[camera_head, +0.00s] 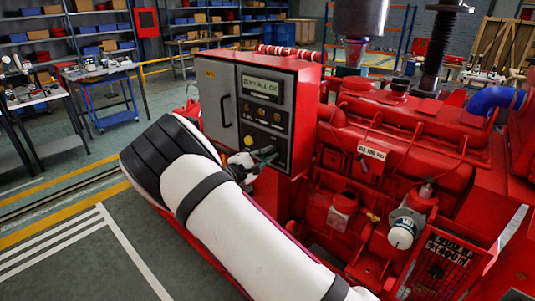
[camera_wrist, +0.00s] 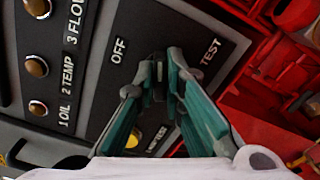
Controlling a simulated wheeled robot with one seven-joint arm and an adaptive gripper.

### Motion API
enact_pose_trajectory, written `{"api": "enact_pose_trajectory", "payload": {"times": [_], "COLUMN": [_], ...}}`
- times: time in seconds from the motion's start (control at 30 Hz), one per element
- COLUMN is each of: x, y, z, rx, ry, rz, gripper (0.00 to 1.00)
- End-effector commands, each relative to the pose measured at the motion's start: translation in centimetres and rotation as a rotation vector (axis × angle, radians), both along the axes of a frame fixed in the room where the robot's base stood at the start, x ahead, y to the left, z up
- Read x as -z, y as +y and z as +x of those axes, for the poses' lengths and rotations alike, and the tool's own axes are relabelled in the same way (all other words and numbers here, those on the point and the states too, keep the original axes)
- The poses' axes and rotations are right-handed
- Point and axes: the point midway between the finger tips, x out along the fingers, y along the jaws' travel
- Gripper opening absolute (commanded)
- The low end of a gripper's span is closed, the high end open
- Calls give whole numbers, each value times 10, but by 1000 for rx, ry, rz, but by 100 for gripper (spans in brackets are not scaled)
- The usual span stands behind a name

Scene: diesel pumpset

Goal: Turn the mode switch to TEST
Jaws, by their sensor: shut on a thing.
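The mode switch (camera_wrist: 158,70) is a small dark knob on the dark panel, between the OFF label (camera_wrist: 118,50) and the TEST label (camera_wrist: 211,52) in the wrist view. My gripper (camera_wrist: 160,84) has its teal fingers shut on the knob. The fingers hide much of it, so I cannot tell clearly which mark it points at. In the head view my gripper (camera_head: 265,157) is at the lower part of the red control box's (camera_head: 307,110) front panel, and the switch is hidden there.
Indicator lamps (camera_wrist: 37,67) labelled OIL, TEMP and FLOW sit left of the switch in the wrist view. A yellow button (camera_head: 249,141) is close to my gripper in the head view. The red engine (camera_head: 400,130) stands right of the box. Open floor (camera_head: 80,260) lies at left.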

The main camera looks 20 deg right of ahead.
Motion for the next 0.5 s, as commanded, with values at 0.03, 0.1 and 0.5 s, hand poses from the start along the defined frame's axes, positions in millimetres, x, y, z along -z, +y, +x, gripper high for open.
{"api": "enact_pose_trajectory", "payload": {"times": [0.03, 0.1, 0.5], "x": [1, 0, 2], "y": [1, 1, 1], "z": [-1, -1, -1], "rx": [-1, -1, 0], "ry": [-33, -85, -299], "rz": [24, 58, 202], "gripper": [0, 0, 0]}}
